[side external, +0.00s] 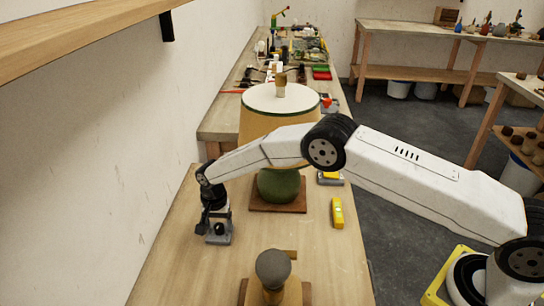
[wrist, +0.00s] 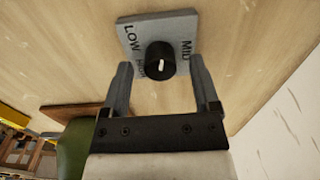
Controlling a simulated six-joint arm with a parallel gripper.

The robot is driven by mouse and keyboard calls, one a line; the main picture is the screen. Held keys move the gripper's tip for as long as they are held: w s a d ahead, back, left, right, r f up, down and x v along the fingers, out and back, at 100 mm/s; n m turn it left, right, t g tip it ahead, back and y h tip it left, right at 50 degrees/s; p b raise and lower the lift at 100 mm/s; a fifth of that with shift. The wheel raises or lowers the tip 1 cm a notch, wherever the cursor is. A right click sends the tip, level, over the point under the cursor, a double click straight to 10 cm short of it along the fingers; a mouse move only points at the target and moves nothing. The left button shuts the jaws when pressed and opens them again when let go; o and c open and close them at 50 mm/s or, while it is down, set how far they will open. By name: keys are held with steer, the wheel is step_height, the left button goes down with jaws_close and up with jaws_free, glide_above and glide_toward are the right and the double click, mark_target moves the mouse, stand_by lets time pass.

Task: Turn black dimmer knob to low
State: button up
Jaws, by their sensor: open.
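The black dimmer knob (wrist: 161,60) sits on a grey plate (wrist: 180,26) on the wooden table. LOW is printed on the plate's left side and MID on its right; a further small label beside the knob is hard to read. The knob's white mark faces roughly toward my gripper's base, not at LOW. My gripper (wrist: 160,68) is open, with one finger on each side of the knob and visible gaps. In the side external view, my gripper (side external: 216,226) is over the plate (side external: 216,240) and partly hides the knob.
A lamp with a tan shade (side external: 262,122) and green base (side external: 279,186) stands on a wooden block behind my gripper. A yellow level (side external: 337,213) lies to the right. A grey-topped object (side external: 273,268) stands in front. The wall is close on the left.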

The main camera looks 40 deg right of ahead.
steer(key=shift+f, duration=0.15)
jaws_close()
steer(key=shift+n, duration=0.4)
steer(key=n, duration=0.3)
steer(key=shift+n, duration=2.5)
